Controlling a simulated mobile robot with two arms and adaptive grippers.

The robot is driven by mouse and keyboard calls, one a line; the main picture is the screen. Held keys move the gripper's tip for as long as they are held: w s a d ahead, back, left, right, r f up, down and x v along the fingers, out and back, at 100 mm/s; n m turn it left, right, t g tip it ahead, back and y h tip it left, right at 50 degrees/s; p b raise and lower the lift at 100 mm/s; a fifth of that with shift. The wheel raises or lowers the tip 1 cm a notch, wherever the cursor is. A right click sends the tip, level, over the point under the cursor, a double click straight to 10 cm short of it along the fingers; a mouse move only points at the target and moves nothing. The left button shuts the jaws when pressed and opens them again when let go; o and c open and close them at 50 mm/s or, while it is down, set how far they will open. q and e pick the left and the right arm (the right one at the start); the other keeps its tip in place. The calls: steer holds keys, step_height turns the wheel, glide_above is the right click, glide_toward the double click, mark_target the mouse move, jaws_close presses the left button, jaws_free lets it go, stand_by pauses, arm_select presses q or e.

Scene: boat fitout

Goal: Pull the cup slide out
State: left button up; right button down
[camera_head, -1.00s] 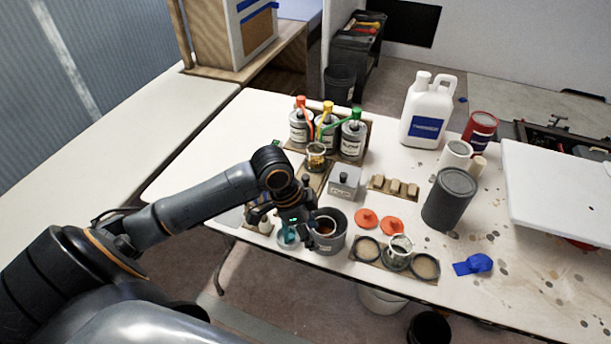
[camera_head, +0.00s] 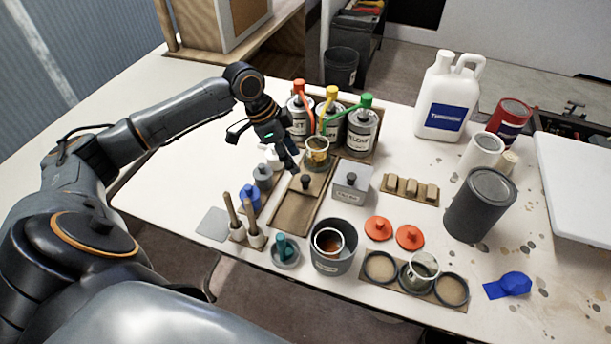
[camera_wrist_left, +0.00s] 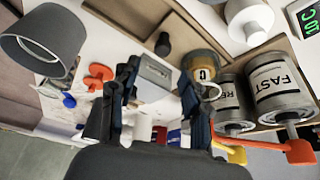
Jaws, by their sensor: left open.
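The cup slide (camera_head: 312,184) is a brown board with a dark knob (camera_head: 305,181), lying in a longer wooden track (camera_head: 294,212). A clear cup with amber contents (camera_head: 317,152) stands at its far end, under the coloured dispenser spouts. My left gripper (camera_head: 290,160) is above the table, just left of the cup and beyond the knob, empty. In the left wrist view its two fingers (camera_wrist_left: 160,85) are spread apart, with the knob (camera_wrist_left: 163,44) and cup (camera_wrist_left: 203,68) past them. It appears apart from the knob. My right gripper is out of view.
Three dispenser cans (camera_head: 330,125) stand behind the cup. A dark pot (camera_head: 333,256) sits near the track's front.

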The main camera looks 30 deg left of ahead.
mark_target(305, 177)
arm_select(q)
steer(key=x, duration=0.4)
steer(key=shift+w+a+f, duration=0.1)
steer(key=shift+f, duration=0.1)
steer(key=x, duration=0.3)
steer(key=shift+f, duration=0.35)
steer(key=shift+w+f, duration=0.15)
steer(key=shift+f, duration=0.35)
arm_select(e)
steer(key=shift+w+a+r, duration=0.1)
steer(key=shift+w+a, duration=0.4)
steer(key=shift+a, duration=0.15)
arm_select(q)
steer(key=shift+d, duration=0.2)
jaws_close()
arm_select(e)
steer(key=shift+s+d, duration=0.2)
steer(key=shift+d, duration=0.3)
